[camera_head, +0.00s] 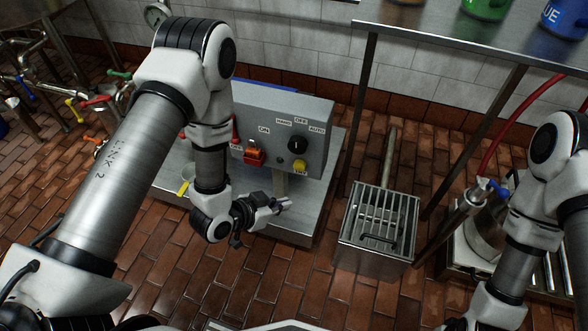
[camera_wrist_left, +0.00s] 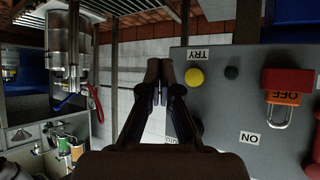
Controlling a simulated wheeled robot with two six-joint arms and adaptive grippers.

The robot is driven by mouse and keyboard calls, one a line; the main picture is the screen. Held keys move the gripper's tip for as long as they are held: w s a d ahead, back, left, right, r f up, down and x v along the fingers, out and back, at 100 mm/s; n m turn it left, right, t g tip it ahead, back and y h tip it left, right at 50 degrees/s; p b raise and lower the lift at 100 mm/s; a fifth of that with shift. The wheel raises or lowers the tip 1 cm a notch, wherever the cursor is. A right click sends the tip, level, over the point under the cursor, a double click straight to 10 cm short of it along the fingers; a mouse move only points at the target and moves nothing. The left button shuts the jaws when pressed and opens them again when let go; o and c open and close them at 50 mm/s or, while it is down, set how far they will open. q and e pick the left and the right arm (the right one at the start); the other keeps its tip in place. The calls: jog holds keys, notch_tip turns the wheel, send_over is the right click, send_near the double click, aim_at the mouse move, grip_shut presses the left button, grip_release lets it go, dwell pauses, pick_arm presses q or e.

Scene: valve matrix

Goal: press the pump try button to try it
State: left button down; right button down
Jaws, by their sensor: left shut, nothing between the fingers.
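The grey control box (camera_head: 285,118) stands on a metal plinth. Its yellow button (camera_head: 300,166) is low on the front face, below a black selector knob (camera_head: 298,145). In the left wrist view, the yellow button (camera_wrist_left: 194,77) sits beside the TRY label (camera_wrist_left: 199,54), just right of my fingertips. My left gripper (camera_head: 285,204) is shut and empty, below and slightly left of the button in the head view. It also shows in the left wrist view (camera_wrist_left: 164,80). Contact with the button is not visible. My right arm shows at the right; its gripper is out of view.
A red switch (camera_head: 254,157) with a padlock sits left of the knob; it also shows in the left wrist view (camera_wrist_left: 288,82). A slatted metal grate box (camera_head: 377,220) stands right of the plinth. A steel shelf (camera_head: 440,35) is above. Brick floor lies in front.

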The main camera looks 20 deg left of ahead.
aim_at(300, 165)
pick_arm(q)
jog(key=w, duration=0.8)
jog(key=shift+w+b, duration=0.35)
jog(key=shift+b, duration=0.1)
dwell(1.2)
jog(key=shift+w+d, duration=0.1)
jog(key=shift+w, duration=0.3)
jog(key=shift+w, duration=0.5)
dwell(0.5)
dwell(0.3)
jog(key=shift+s+p, duration=0.5)
jog(key=shift+s, duration=0.45)
jog(key=shift+s, duration=0.1)
